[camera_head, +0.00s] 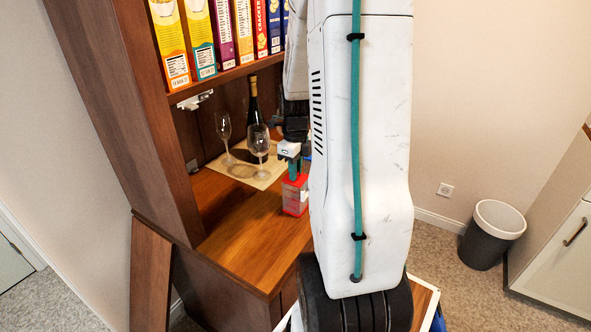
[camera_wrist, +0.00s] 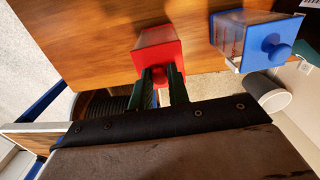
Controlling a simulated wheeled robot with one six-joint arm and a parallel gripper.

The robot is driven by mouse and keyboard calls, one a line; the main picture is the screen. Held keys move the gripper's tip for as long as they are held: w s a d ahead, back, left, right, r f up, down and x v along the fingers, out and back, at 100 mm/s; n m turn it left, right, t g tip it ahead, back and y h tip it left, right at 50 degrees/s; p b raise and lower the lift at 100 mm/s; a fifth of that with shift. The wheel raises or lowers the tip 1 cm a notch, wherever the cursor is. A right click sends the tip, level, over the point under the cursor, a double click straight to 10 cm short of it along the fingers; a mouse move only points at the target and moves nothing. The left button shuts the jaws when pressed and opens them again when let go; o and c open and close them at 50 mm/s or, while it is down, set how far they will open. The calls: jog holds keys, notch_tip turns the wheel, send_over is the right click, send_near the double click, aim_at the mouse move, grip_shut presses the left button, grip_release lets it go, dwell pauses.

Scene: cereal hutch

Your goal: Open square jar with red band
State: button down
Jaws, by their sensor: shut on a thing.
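The square jar with a red band (camera_head: 294,198) stands on the wooden counter of the hutch, partly hidden by my arm. It has clear walls and a red lid. In the wrist view its red lid (camera_wrist: 156,53) faces the camera, with the clear body (camera_wrist: 157,36) beyond it. My gripper (camera_wrist: 163,77) has its two green fingers closed on either side of the red lid's knob. In the head view my gripper (camera_head: 291,168) is directly above the jar. The lid appears seated on the jar; I see no clear gap.
A similar jar with a blue lid (camera_wrist: 266,40) stands close to the right in the wrist view. Two wine glasses (camera_head: 258,142) and a dark bottle (camera_head: 254,108) stand on a mat behind. Cereal boxes (camera_head: 198,35) line the shelf above. Bare counter (camera_head: 240,232) lies in front.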

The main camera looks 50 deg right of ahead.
jog(key=shift+r, duration=2.45)
